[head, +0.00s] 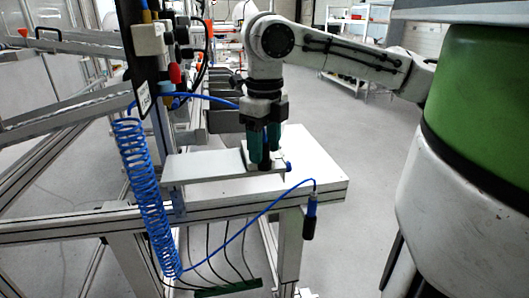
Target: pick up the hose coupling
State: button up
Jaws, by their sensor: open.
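A hose coupling (310,218), blue at the top and dark below, hangs roughly upright at the end of a thin blue hose in the head view. It is in front of the bench's front edge, near the right corner. My gripper (265,163) points down above a pale plate on the bench, up and left of the coupling and apart from it. Its green fingers are open. Something dark shows between the fingers, but I cannot tell what it is. A small blue part (288,166) shows just right of the fingertips.
The white bench top (318,178) carries a grey plate (190,168). A coiled blue hose (143,180) hangs on the left beside a dark post with fittings. A green and white machine body (480,120) fills the right side. Grey floor is clear between the bench and it.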

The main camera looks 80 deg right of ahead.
jog(key=shift+f, duration=0.25)
jog(key=shift+c, duration=0.4)
grip_shut()
